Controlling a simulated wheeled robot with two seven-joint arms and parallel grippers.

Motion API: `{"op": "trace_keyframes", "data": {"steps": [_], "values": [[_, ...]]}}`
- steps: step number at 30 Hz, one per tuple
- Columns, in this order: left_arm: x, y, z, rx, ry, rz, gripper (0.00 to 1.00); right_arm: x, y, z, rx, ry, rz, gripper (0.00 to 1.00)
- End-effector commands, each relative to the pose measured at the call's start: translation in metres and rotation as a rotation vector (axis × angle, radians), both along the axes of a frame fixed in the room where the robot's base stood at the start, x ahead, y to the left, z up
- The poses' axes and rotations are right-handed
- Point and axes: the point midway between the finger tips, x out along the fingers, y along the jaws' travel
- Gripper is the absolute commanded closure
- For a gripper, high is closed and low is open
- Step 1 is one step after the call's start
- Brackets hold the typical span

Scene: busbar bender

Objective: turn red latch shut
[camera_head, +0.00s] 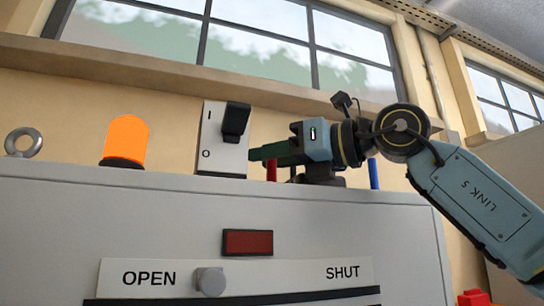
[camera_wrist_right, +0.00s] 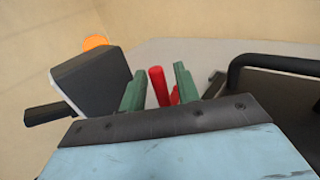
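The red latch (camera_head: 271,170) shows as a narrow red upright on top of the grey cabinet (camera_head: 60,215), partly hidden by my right gripper (camera_head: 262,152). In the right wrist view the red latch (camera_wrist_right: 160,88) is a rounded upright piece with more red low at its right. It stands between the two green fingers of my right gripper (camera_wrist_right: 158,88). The fingers are apart, with a gap to the red piece on the left; contact on the right is unclear. My left gripper is not in view.
A switch box (camera_head: 222,140) with a black lever stands just left of my right gripper. A blue post (camera_head: 373,173) stands right. The cabinet front has a grey knob (camera_head: 210,281) between OPEN and SHUT.

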Motion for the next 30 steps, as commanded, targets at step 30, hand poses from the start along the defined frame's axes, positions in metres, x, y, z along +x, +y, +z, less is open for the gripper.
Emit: {"op": "trace_keyframes", "data": {"steps": [30], "values": [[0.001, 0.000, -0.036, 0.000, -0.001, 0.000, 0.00, -0.066, -0.116, 0.000, 0.000, 0.000, 0.000, 0.68]]}}
